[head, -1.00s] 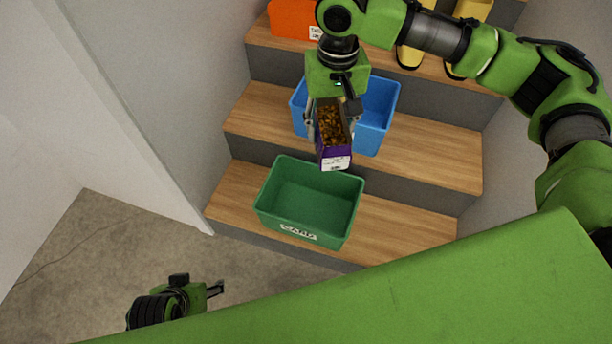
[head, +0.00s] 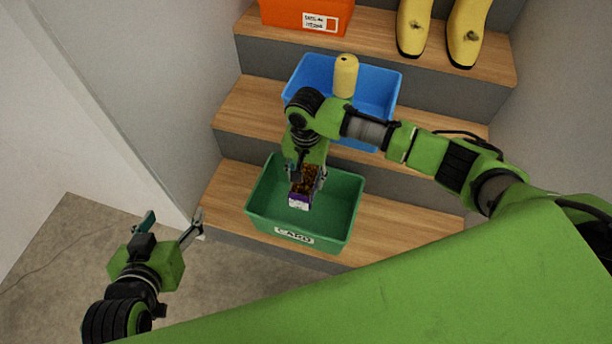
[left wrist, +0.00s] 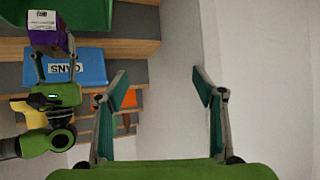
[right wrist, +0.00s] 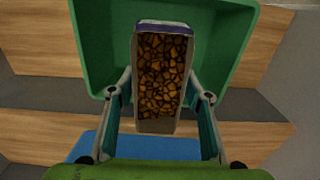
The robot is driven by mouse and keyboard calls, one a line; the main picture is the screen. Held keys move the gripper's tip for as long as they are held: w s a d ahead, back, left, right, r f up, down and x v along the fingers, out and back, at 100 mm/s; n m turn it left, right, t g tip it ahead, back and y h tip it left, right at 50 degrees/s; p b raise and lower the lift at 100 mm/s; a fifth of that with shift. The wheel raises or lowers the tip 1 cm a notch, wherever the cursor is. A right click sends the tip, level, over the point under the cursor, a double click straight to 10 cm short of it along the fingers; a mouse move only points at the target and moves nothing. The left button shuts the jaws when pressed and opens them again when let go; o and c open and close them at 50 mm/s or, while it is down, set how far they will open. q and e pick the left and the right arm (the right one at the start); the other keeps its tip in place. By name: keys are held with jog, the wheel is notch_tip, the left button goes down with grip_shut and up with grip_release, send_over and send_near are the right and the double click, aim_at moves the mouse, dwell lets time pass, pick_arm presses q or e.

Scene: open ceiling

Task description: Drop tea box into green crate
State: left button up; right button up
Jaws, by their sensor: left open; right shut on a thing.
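The tea box (head: 301,190), purple with a brown patterned face and a white label, is held by my right gripper (head: 305,176) over the green crate. In the right wrist view the tea box (right wrist: 162,75) sits between both fingers, with the crate behind it. The green crate (head: 342,226) stands on the lowest wooden step with a label on its front. I cannot tell exactly how far the box is above the crate floor. My left gripper (head: 170,228) is open and empty, left of the crate and in front of the steps.
A blue crate (head: 384,88) with a yellow cylindrical thing (head: 345,76) in it stands one step up. An orange crate (head: 285,14) and yellow boots (head: 464,30) are on the step above. A wall (head: 150,90) borders the steps on the left.

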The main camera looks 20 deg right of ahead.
aim_at(306, 188)
jog(key=shift+f+b, duration=0.65)
jog(key=shift+b, duration=0.1)
jog(key=shift+f+b, duration=0.55)
jog(key=shift+b, duration=0.2)
jog(key=shift+f, duration=0.4)
pick_arm(q)
jog(key=w+d+r+t+h, duration=0.1)
jog(key=r+t, duration=0.3)
jog(key=r, duration=0.4)
jog(key=w+d+r+t+h, duration=0.1)
jog(key=w+d+r+t, duration=0.1)
jog(key=r+t, duration=0.3)
jog(key=shift+w+d+r+h, duration=0.15)
jog(key=shift+w+r+h, duration=0.4)
jog(key=shift+r, duration=1.25)
pick_arm(e)
jog(key=shift+f, duration=0.75)
pick_arm(q)
jog(key=shift+w, duration=0.15)
pick_arm(e)
jog(key=o, duration=1.3)
